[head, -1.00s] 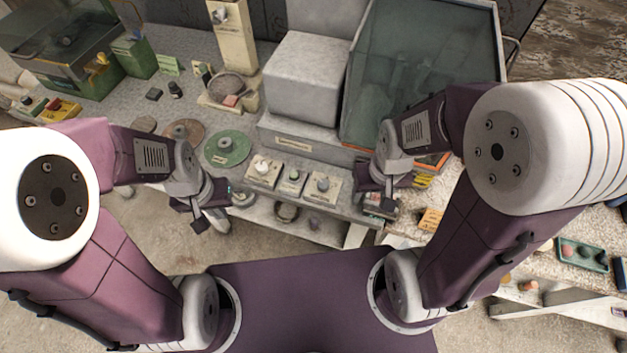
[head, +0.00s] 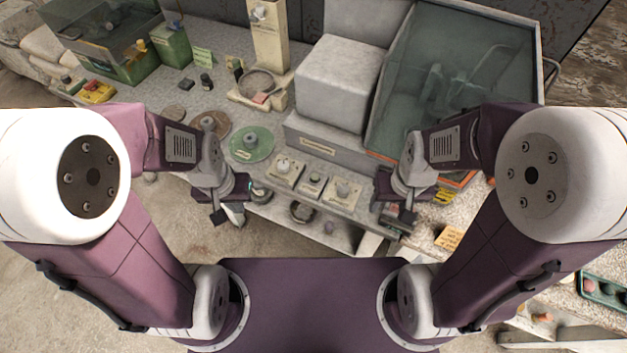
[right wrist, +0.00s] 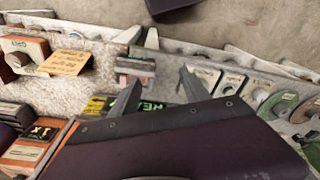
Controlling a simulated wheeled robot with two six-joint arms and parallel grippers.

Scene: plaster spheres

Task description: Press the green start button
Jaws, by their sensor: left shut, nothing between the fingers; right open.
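Three small control boxes stand along the front edge of the grey bench. The middle box (head: 312,184) has a small button that looks green in the right wrist view (right wrist: 232,80); its label is too small to read. The boxes beside it carry pale knobs. At the far left a pale box (head: 70,84) also bears a small greenish button, next to a yellow box with a red top. My left gripper (head: 231,208) is shut and empty, left of the three boxes and apart from them. My right gripper (head: 399,208) is open and empty, right of them; its fingers show in the right wrist view (right wrist: 158,90).
A green disc (head: 251,143) lies behind the control boxes. A grey block (head: 345,83) and a glass-fronted cabinet (head: 450,80) fill the back right. An orange card (head: 449,238) lies on the right counter. A lower shelf under the bench holds round things.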

